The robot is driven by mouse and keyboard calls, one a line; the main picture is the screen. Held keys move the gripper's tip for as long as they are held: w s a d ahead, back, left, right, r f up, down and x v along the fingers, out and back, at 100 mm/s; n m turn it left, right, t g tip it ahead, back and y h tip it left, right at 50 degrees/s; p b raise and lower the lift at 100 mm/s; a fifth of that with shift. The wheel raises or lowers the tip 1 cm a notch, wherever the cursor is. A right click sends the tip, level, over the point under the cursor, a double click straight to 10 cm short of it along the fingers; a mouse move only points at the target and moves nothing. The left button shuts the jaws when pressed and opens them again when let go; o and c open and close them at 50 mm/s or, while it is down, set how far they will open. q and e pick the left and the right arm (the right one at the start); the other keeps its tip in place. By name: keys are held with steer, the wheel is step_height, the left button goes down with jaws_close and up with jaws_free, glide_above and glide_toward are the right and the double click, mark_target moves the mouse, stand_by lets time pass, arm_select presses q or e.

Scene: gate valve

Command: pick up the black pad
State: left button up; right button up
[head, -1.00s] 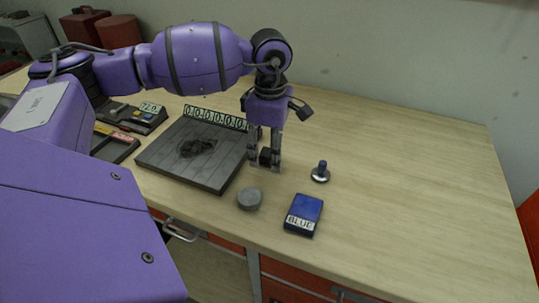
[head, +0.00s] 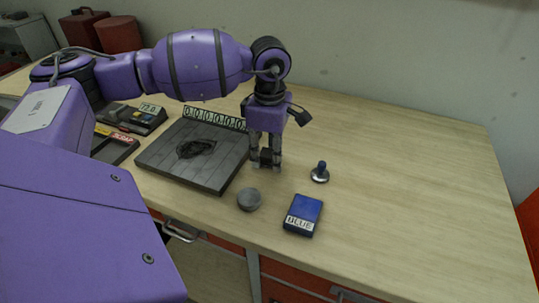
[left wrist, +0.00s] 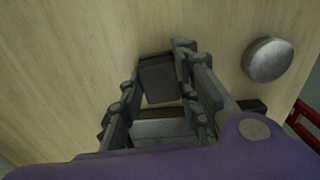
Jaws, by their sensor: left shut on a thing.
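The black pad (head: 266,158) is a small dark block just right of the dark slatted plate. My left gripper (head: 266,162) points down at the table and is shut on the pad, with a finger on each side. In the left wrist view the pad (left wrist: 158,79) shows as a dark grey block between the fingertips (left wrist: 163,72). The fingers hide part of its sides. I cannot tell whether it is clear of the tabletop. My right gripper is not in view.
A dark plate (head: 221,168) lies left of the gripper, a grey puck (head: 249,199) in front. A device with a display (head: 137,116) stands at left. The table's right side is clear.

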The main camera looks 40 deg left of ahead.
mark_target(270, 154)
arm_select(q)
steer(key=shift+r, duration=0.55)
steer(key=r, duration=0.2)
steer(key=shift+s+d+r+b, duration=0.2)
steer(key=shift+r+b, duration=0.1)
steer(key=shift+b, duration=0.1)
steer(key=s+d+r, duration=0.8)
steer(key=s+r, duration=0.1)
steer(key=s, duration=0.1)
steer(key=shift+d+b, duration=0.35)
steer(key=shift+b, duration=0.1)
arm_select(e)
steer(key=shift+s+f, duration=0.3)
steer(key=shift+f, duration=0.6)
arm_select(q)
steer(key=shift+s+r, duration=0.1)
